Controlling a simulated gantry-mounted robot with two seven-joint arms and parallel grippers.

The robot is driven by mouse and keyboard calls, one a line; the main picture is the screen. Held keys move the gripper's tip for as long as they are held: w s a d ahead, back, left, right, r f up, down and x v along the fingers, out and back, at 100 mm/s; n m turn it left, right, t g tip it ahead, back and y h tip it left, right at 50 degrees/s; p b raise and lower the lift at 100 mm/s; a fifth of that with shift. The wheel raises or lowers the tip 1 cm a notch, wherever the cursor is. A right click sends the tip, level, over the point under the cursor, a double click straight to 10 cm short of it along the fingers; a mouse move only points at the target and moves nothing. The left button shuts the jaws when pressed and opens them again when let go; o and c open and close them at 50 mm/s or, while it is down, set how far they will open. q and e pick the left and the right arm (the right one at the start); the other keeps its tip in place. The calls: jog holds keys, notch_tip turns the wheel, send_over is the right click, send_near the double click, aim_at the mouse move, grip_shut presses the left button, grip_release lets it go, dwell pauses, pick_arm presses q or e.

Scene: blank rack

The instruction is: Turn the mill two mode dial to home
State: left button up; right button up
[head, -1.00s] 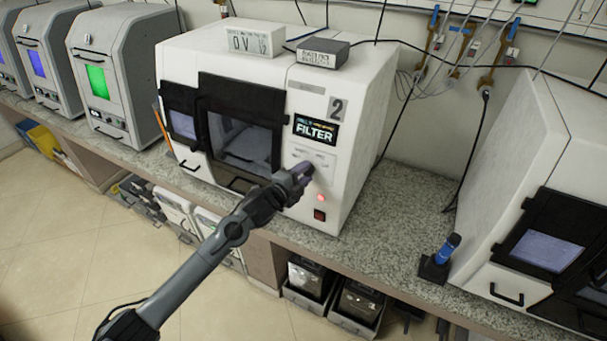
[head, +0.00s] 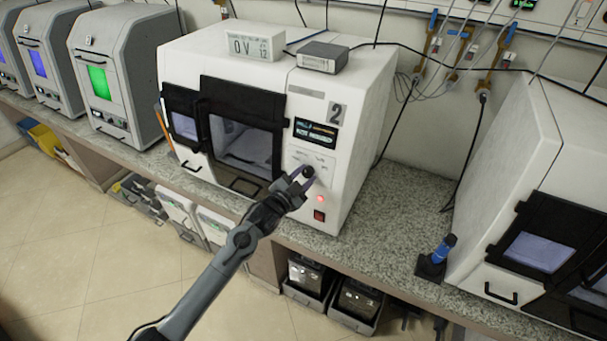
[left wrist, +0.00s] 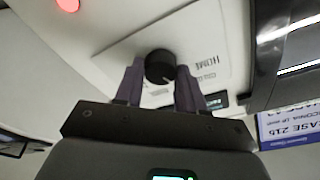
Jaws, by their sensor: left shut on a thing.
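The machine marked 2 (head: 355,150) stands on the bench as a white box with black-framed windows. Its black round mode dial (head: 308,171) sits on a light panel under the display (head: 315,133), whose small text I cannot read. My left gripper (head: 304,178) is at the dial with a finger on either side. In the left wrist view the dial (left wrist: 159,65) sits between the two fingertips (left wrist: 160,72), shut on it. Lettering like "HOME" shows on the panel beside the dial, seen upside down. My right gripper is not in view.
A red light (head: 319,199) and a red switch (head: 319,215) are below the dial. A grey box (head: 322,57) and a white readout (head: 243,42) lie on top of the machine. Another white machine (head: 525,150) and a blue-handled tool (head: 443,250) stand at right, with clear bench between.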

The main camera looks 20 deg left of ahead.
pick_arm(q)
jog(key=n, duration=0.2)
jog(key=n+p, duration=0.1)
jog(key=n, duration=0.2)
jog(key=shift+d+t+y, duration=0.1)
jog(key=shift+t+y, duration=0.2)
jog(key=shift+y, duration=0.1)
jog(key=shift+n+y+p, duration=0.5)
jog(key=shift+n+p, duration=0.2)
jog(key=shift+n, duration=1)
jog(key=o, duration=1)
jog(key=shift+o, duration=0.2)
jog(key=shift+s, duration=0.1)
